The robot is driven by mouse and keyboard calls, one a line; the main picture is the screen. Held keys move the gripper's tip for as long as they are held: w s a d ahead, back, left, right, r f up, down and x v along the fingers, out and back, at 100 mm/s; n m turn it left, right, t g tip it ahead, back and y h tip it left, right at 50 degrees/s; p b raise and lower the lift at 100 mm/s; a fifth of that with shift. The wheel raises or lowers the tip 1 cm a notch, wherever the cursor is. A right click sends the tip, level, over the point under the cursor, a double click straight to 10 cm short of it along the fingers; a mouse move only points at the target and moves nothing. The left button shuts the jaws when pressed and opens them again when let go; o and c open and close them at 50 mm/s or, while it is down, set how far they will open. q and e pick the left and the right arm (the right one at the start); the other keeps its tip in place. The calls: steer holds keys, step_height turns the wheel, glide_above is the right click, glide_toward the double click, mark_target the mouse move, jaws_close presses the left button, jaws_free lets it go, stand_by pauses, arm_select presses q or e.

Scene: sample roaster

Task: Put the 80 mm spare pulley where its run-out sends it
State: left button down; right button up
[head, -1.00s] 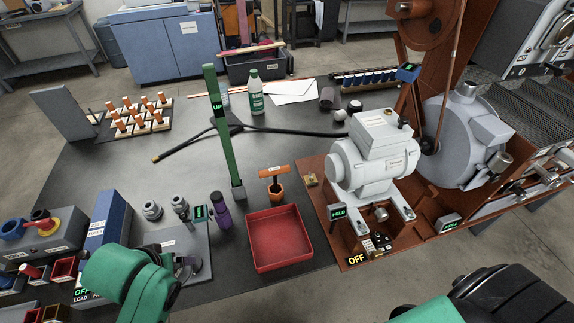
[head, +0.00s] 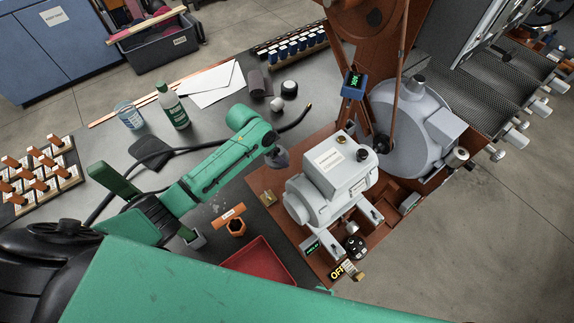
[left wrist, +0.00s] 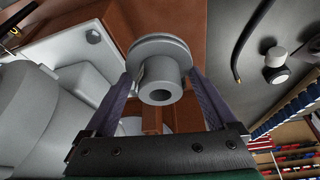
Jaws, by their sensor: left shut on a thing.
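In the left wrist view, a grey grooved pulley (left wrist: 160,72) with a hub and a round bore sits between the fingers of my left gripper (left wrist: 158,88), which is shut on it. In the head view my left gripper (head: 278,158) hangs over the table, just left of the light grey motor (head: 326,180). The pulley cannot be clearly told from the fingers there. The red tray (head: 262,262) lies in front, partly hidden by my arm. My right gripper does not show.
The motor stands on a brown base beside a grey blower housing (head: 405,130) and a belt. An OFF sign (head: 337,270) is at the base's front. A green-capped bottle (head: 172,106), white envelope (head: 209,85), dark cable and orange-handled tool (head: 232,220) are on the table.

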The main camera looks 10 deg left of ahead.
mark_target(282, 178)
arm_select(q)
steer(key=shift+w+a+r+m, duration=0.2)
steer(key=shift+w+r, duration=0.1)
steer(key=shift+w, duration=0.2)
steer(key=shift+w+a+r+m, duration=0.1)
steer(key=shift+w+r+m, duration=0.15)
steer(key=shift+w, duration=0.25)
steer(key=shift+w+a+f, duration=0.1)
steer(key=shift+w, duration=0.1)
step_height(282, 178, down, 20)
steer(key=b, duration=2)
steer(key=shift+s+a+f, duration=0.1)
steer(key=shift+s+f, duration=0.05)
steer(key=shift+f, duration=0.05)
steer(key=shift+r, duration=0.2)
jaws_free()
steer(key=shift+f, duration=0.1)
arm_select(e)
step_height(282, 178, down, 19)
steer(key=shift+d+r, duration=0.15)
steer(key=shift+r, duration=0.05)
